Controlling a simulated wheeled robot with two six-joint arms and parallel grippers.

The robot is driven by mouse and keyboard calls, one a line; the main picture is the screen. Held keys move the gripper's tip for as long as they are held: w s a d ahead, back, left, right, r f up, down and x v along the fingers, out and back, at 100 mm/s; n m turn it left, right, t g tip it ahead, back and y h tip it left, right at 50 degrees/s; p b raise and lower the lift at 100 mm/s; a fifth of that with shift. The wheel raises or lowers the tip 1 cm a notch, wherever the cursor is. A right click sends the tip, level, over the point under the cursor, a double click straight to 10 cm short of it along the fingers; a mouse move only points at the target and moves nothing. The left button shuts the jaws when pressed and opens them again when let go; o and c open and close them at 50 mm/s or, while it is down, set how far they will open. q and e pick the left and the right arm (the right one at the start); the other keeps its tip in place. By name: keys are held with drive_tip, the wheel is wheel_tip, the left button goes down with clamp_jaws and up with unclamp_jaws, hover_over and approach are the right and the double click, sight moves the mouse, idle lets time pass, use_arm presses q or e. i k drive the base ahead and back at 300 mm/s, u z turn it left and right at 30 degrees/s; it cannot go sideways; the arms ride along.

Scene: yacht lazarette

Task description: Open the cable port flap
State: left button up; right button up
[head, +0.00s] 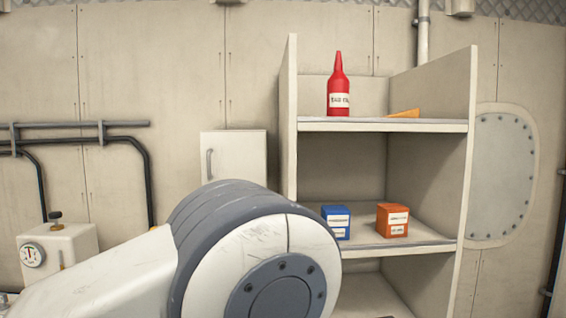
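No part is plainly marked as the cable port flap. A small white panel with a vertical handle (233,158) is on the back wall left of the shelf, and looks shut. Its lower part is hidden behind my arm. A rounded grey plate with bolts around its edge (499,178) is on the wall right of the shelf, and looks closed. My arm comes in from the left and a large joint of it fills the lower middle of the view. Neither of my grippers shows.
An open shelf unit (383,126) holds a red bottle (339,88) and an orange wedge-shaped thing (403,113) above, a blue box (336,222) and an orange box (392,220) below. A white box with a gauge (70,245) and dark pipes (75,125) are at left.

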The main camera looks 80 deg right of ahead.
sight(225, 154)
drive_tip(key=z, duration=1.65)
drive_tip(key=i, duration=0.8)
drive_tip(key=z, duration=0.25)
